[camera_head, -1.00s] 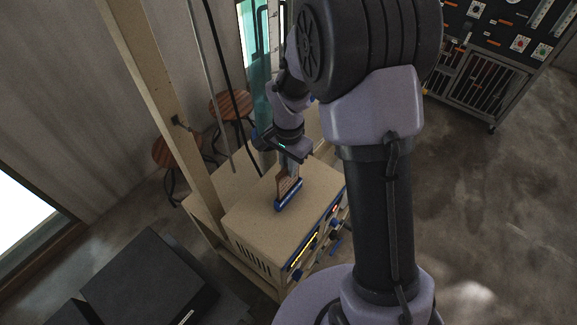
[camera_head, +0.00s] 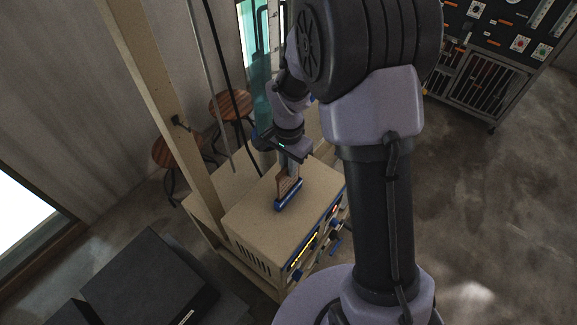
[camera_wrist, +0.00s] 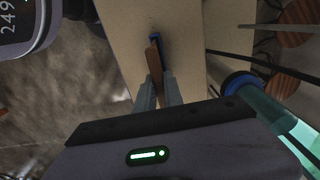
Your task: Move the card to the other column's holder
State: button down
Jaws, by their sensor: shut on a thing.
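The card (camera_head: 281,184) is a thin brown piece standing upright at a blue holder (camera_head: 288,196) on top of a beige box-shaped cabinet (camera_head: 250,212). My gripper (camera_head: 289,172) is above the cabinet top and shut on the card's upper part. In the wrist view the card (camera_wrist: 154,62) runs between the two grey fingers of my gripper (camera_wrist: 158,84), with the blue holder (camera_wrist: 155,38) at its far end. The card's lower edge meets the holder; I cannot tell how deep it sits. A second holder is not clearly in view.
A beige post (camera_head: 160,110) and hanging dark cables (camera_head: 228,75) stand close left of the arm. Round wooden stools (camera_head: 230,104) are behind. The cabinet front carries blue and yellow parts (camera_head: 304,256). A dark box (camera_head: 150,280) is at lower left. Open floor (camera_head: 480,200) lies to the right.

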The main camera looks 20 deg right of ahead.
notch_tip(320, 180, up, 10)
jog(key=p, duration=0.6)
